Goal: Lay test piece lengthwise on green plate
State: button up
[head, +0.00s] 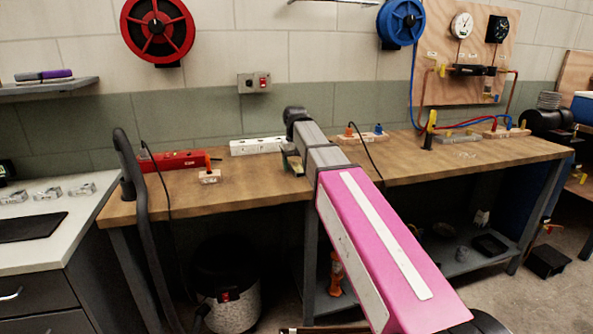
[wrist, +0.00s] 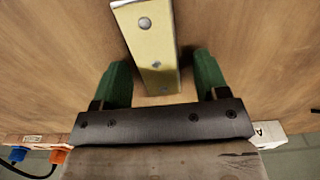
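A pale yellow metal strip (wrist: 150,45) with screw heads or holes along it, possibly the test piece, lies over the wooden bench in the wrist view. Its near end is between the green fingers of my gripper (wrist: 162,82), which are apart with a gap on each side. I cannot tell how high the fingers are above the bench. In the head view my gripper (head: 292,165) is over the middle of the bench, and my arm hides much around it. I cannot make out a green plate in either view.
The wooden workbench (head: 440,162) holds a red case (head: 180,161), a white power strip (head: 257,146), a small block (head: 210,177) and a block with orange and blue plugs (head: 366,137). A black hose (head: 128,165) rises at its left end. Bare wood shows right of my arm.

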jog(key=c, duration=1)
jog(key=shift+r, duration=0.1)
